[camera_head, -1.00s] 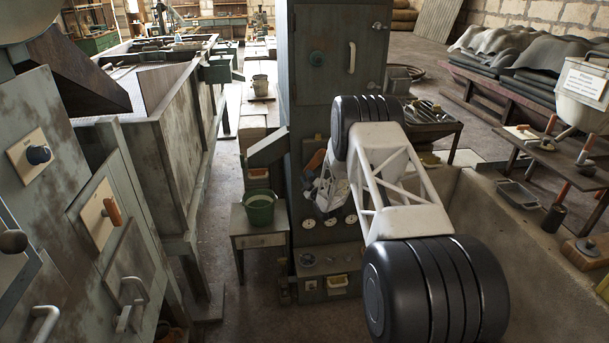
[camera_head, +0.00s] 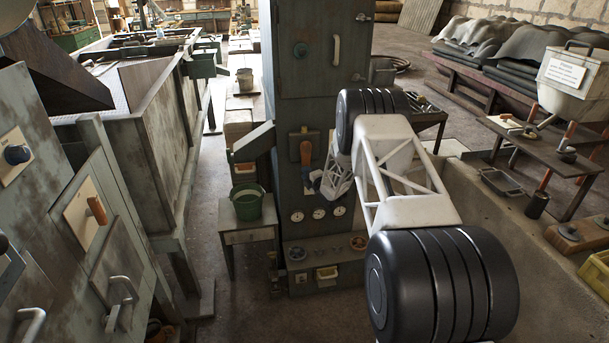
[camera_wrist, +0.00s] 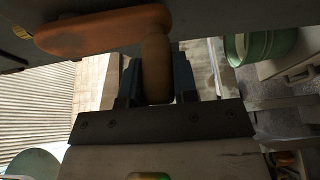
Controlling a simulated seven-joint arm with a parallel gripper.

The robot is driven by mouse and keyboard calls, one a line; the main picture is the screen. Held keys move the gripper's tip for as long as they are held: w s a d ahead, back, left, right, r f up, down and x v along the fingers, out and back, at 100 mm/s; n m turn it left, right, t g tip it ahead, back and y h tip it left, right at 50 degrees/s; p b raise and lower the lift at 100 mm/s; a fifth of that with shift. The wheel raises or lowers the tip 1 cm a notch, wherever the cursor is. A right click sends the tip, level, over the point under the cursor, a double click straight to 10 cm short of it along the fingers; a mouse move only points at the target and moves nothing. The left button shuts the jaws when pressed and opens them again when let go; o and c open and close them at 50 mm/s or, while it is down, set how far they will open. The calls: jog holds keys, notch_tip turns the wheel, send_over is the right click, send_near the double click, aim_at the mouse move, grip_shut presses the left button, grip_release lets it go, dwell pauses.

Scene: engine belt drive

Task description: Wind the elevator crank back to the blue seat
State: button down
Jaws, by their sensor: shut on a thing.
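The elevator crank (camera_head: 306,152) is an orange arm on the front of the tall grey-green elevator housing (camera_head: 300,105), above several round gauges. In the head view it looks near upright, and its lower end is close to my gripper, whose fingertips I cannot make out there. In the wrist view the orange crank arm (camera_wrist: 95,30) runs across the top, and its wooden handle (camera_wrist: 156,62) sits between the two dark fingers of my gripper (camera_wrist: 157,82), which is shut on it. I cannot make out the blue seat in either view.
A hopper (camera_head: 575,80) and bench stand at right.

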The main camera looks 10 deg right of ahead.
jog(key=shift+f, duration=0.1)
jog(key=c, duration=0.9)
grip_release()
jog(key=shift+s+d, duration=0.1)
jog(key=shift+v, duration=3.85)
